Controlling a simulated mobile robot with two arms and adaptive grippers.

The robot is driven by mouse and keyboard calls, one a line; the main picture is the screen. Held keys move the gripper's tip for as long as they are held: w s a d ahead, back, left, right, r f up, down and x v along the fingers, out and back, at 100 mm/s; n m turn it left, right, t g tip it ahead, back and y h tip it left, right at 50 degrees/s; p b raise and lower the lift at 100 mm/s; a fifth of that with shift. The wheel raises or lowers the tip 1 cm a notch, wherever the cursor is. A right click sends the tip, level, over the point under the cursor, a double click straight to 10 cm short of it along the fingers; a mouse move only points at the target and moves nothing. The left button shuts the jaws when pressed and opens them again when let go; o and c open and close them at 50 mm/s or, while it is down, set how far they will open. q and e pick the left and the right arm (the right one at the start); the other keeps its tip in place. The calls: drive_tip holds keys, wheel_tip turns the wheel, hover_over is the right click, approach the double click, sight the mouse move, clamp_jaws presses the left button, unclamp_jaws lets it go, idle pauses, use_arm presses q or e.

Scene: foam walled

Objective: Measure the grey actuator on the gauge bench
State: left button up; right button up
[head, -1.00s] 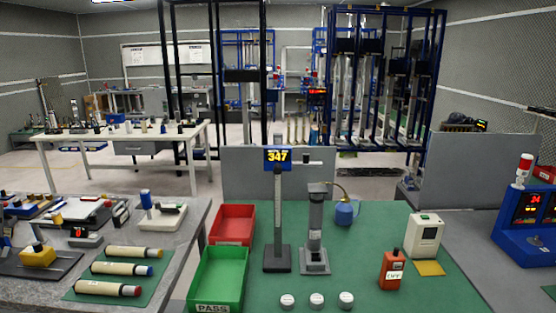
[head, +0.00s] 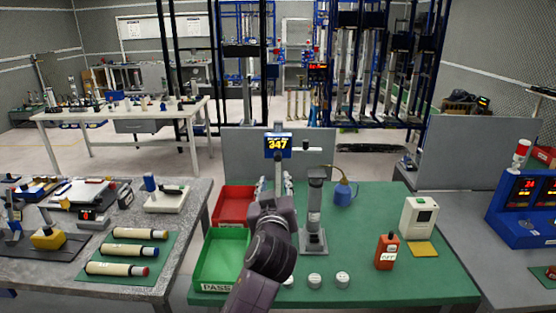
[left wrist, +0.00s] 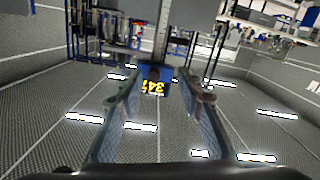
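A grey upright cylinder with a square foot, which looks like the grey actuator (head: 314,208), stands on the green bench mat (head: 375,215). The gauge post with its blue display (head: 278,145) reads 347 just left of it. My left gripper (head: 274,184) is upright in front of the post and hides its lower part. Its fingers are apart and empty in the left wrist view (left wrist: 165,90), with the inverted display (left wrist: 153,80) seen between them. It is left of the cylinder and apart from it. My right gripper is not in view.
A red tray (head: 233,206) and a green PASS tray (head: 220,258) lie left of the gauge. Small white round pieces (head: 314,280) line the front. A blue oil can (head: 342,192), an orange OFF-marked box (head: 387,250) and a white device (head: 419,217) stand to the right.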

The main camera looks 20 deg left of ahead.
sight(277, 159)
use_arm(q)
drive_tip(key=shift+t, duration=0.3)
drive_tip(key=shift+w+a+r+p, duration=0.3)
drive_tip(key=shift+w+r+p, duration=0.15)
drive_tip(key=shift+w, duration=0.95)
drive_tip(key=shift+w+a+r+p, duration=0.3)
drive_tip(key=shift+w+p, duration=0.2)
drive_tip(key=shift+w, duration=0.85)
drive_tip(key=shift+w+a+r+p, duration=0.3)
drive_tip(key=shift+w+r+p, duration=0.15)
drive_tip(key=shift+w, duration=0.95)
